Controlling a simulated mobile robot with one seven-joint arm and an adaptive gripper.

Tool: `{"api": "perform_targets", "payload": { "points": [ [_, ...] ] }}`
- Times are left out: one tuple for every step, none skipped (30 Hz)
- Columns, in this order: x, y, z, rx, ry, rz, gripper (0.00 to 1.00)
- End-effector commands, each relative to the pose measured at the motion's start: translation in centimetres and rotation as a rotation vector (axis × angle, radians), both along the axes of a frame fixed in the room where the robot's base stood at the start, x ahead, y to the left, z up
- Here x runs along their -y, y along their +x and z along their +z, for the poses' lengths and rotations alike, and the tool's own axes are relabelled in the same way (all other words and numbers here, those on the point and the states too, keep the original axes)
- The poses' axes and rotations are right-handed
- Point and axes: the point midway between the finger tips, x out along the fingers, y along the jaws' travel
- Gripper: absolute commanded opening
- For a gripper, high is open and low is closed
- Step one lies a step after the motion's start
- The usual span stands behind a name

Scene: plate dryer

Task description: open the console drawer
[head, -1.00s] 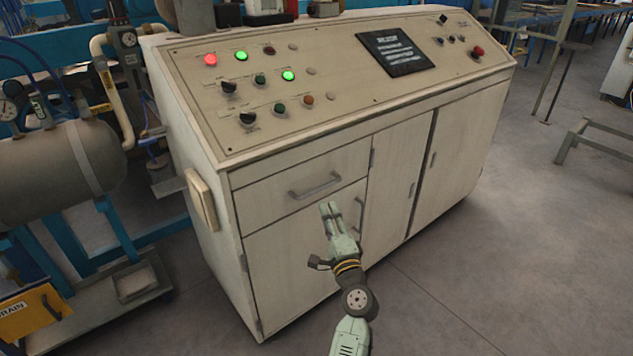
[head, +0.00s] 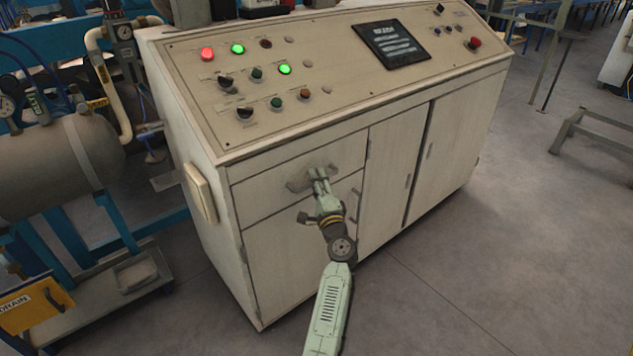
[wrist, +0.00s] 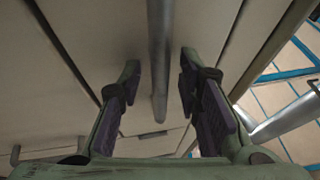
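The console drawer (head: 252,198) is the wide pale panel at the upper left of the console's front, and it looks closed and flush. Its grey bar handle (head: 296,187) is partly hidden behind my gripper (head: 318,173). In the wrist view, the handle (wrist: 160,62) runs lengthwise between the two fingers of my gripper (wrist: 160,66). The fingers are apart, one on each side of the bar, with a visible gap on both sides. I see no contact with the bar.
The console (head: 335,125) has a sloped panel of buttons and a dark screen. Cabinet doors (head: 392,190) with handles sit below and right of the drawer. A tank (head: 70,168) and blue frame stand at left. The floor (head: 470,280) in front is clear.

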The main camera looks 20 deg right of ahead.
Motion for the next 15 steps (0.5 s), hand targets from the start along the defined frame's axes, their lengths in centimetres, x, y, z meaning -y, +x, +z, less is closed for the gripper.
{"api": "perform_targets", "payload": {
  "points": [
    [-0.01, -0.01, 0.00, 0.000, 0.000, 0.000, 0.31],
    [0.00, -0.01, 0.00, 0.000, 0.000, 0.000, 0.31],
    [-0.01, -0.02, 0.01, 0.000, 0.000, 0.000, 0.29],
    [0.00, -0.02, 0.01, 0.000, 0.000, 0.000, 0.27],
    [0.00, -0.02, 0.01, 0.000, 0.000, 0.000, 0.25],
    [0.00, -0.02, 0.01, 0.000, 0.000, 0.000, 0.22],
    [0.00, -0.02, 0.01, 0.000, 0.000, 0.000, 0.20],
    [0.00, -0.03, 0.00, 0.000, 0.000, 0.000, 0.18],
    [0.00, -0.03, 0.00, 0.000, 0.000, 0.000, 0.15],
    [0.00, -0.03, 0.00, 0.000, 0.000, 0.000, 0.13],
    [0.00, -0.03, 0.01, 0.000, 0.000, 0.000, 0.11],
    [0.00, -0.03, 0.00, 0.000, 0.000, 0.000, 0.09],
    [0.00, -0.03, 0.00, 0.000, 0.000, 0.000, 0.07],
    [0.00, -0.04, 0.00, 0.000, 0.000, 0.000, 0.05],
    [0.00, -0.04, 0.00, 0.000, 0.000, 0.000, 0.02]
  ]
}}
